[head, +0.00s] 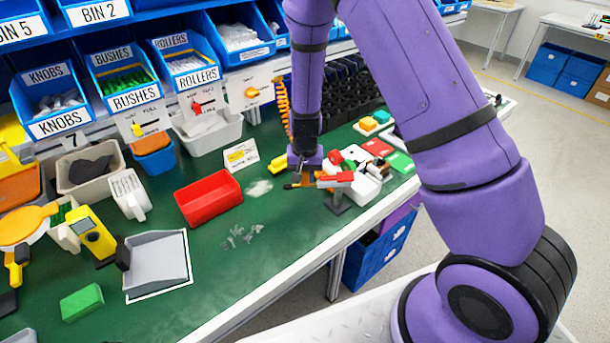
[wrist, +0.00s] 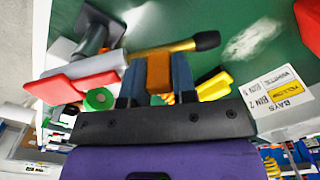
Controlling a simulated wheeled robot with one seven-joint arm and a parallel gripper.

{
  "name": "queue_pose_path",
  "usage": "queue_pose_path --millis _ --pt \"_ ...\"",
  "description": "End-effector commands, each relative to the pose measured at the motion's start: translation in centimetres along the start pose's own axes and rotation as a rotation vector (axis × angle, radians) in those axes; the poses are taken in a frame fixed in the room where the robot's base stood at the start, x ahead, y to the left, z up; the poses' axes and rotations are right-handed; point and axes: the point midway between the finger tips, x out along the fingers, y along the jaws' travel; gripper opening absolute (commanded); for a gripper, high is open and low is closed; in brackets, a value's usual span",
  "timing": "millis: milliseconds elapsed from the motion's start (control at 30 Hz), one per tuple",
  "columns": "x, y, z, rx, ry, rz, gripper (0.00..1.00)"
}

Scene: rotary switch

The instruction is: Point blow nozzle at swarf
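My gripper (wrist: 157,78) has its two blue-grey fingers closed on the orange body of the blow nozzle (wrist: 159,72). The nozzle's brass tube (wrist: 165,49) with its black tip crosses just beyond the fingertips, the tip toward the right in the wrist view. A pale, whitish patch (wrist: 254,39) lies on the green bench, beyond and apart from the tip. In the head view my gripper (head: 303,178) is low over the bench, with the patch (head: 258,188) to its left. Thin grey shavings, which look like swarf (head: 240,235), lie farther toward the front left.
A red tray (head: 208,198) and a small sign (head: 240,155) stand near the patch. A grey stand (head: 338,203) with a red-topped part is close to the right of my gripper. A grey dustpan (head: 157,265) lies front left. An orange coiled hose (head: 284,105) hangs behind the arm.

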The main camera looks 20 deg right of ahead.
Motion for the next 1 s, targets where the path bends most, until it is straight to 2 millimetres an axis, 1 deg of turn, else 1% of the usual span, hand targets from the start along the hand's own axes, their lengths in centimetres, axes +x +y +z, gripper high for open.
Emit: queue_pose_path --millis 167,400,500,600,833,867,900,933,967,1000 --pt "0.0 0.1 0.5 -0.044 -0.001 0.0 0.0" --pt "0.0 0.6 3.3 -0.321 -0.002 0.0 0.0" --pt "0.0 0.9 3.9 -0.394 -0.002 0.001 0.0" --pt "0.0 0.9 4.1 -0.42 -0.002 0.0 0.0" --pt "0.0 0.9 4.1 -0.42 -0.002 0.0 0.0" --pt "0.0 0.9 4.1 -0.42 -0.002 0.001 0.3" --pt "0.0 0.9 4.1 -0.42 -0.002 0.001 0.39" --pt "0.0 0.9 4.1 -0.42 -0.002 0.001 0.46" --pt "0.0 0.9 4.1 -0.419 -0.002 0.0 0.51" --pt "0.0 0.9 4.1 -0.419 -0.001 0.0 0.51"
